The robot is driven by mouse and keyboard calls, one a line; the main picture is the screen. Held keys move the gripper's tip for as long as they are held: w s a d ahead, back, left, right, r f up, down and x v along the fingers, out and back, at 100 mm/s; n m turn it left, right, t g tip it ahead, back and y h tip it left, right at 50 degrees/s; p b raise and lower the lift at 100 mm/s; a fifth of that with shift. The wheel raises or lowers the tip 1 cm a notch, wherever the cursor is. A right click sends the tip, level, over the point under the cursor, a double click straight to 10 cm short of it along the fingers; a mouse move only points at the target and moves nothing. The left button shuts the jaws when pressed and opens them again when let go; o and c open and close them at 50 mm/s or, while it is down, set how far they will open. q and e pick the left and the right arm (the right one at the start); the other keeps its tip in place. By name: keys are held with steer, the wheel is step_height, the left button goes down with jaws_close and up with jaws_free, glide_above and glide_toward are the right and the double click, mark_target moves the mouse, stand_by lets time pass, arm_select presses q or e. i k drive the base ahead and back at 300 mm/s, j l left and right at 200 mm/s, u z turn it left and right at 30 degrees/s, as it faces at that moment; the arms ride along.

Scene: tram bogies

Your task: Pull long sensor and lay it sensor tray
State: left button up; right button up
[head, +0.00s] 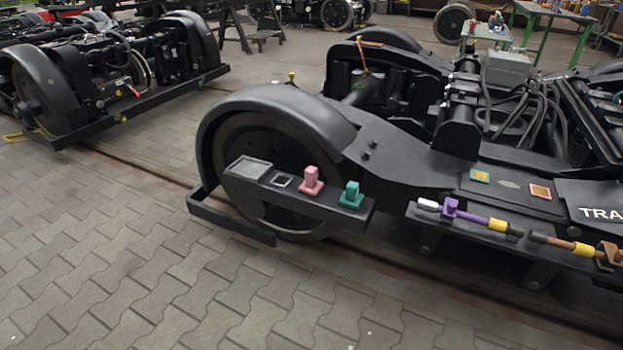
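A black ledge (325,207) sticks out in front of the wheel of the near bogie. A pink block-shaped piece (311,182) and a teal one (351,195) stand upright on it, apart from each other. The pink one looks slightly bigger, but I cannot tell for sure which piece is the long sensor. A square light-rimmed socket (282,181) left of the pink piece looks empty. A shallow grey-rimmed tray (250,168) at the ledge's left end looks empty; it may be the sensor tray. Neither of my grippers is in view.
Right of the ledge, a rail carries a purple clamp (450,208) on a cable with a white end (428,205), and a brown clamp (607,254). A black bar (232,218) juts low by the wheel. The paved floor (130,260) at front left is clear. Another bogie (90,80) stands behind left.

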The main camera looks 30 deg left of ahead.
mark_target(310, 175)
steer(key=i+j+z, duration=0.35)
steer(key=j, duration=0.35)
steer(key=j+z, duration=0.35)
steer(key=j, duration=0.3)
steer(key=j+z, duration=0.35)
steer(key=j, duration=0.45)
steer(key=i, duration=0.05)
